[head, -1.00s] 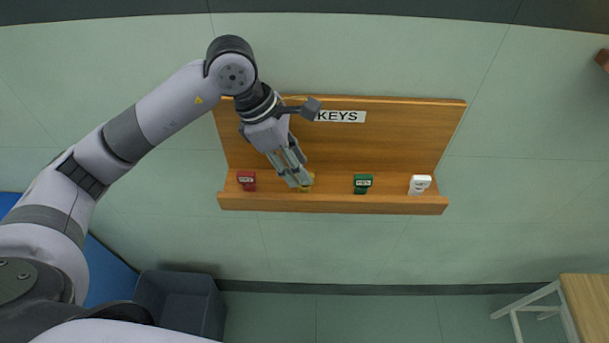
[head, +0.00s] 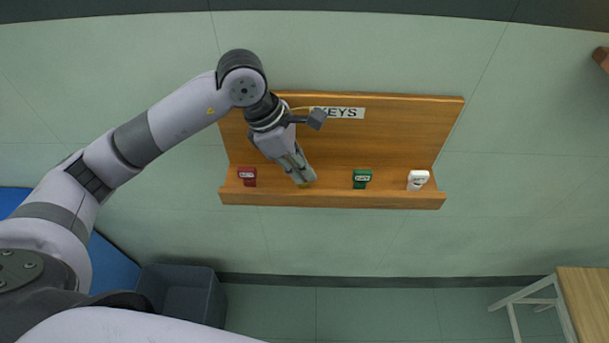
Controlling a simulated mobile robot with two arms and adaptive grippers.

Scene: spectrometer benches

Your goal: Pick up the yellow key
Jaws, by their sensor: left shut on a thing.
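My left gripper (head: 304,181) is at the wooden key shelf (head: 400,202), between the red key and the green key. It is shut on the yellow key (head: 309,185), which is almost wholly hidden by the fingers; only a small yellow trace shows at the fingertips. I cannot tell whether the key still touches the shelf. My right gripper is not in view.
A red key (head: 247,176), a green key (head: 362,179) and a white key (head: 418,180) stand on the shelf. A KEYS label (head: 343,112) is on the backboard. A grey bin (head: 180,292) stands below left, and a wooden-topped table (head: 592,300) at lower right.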

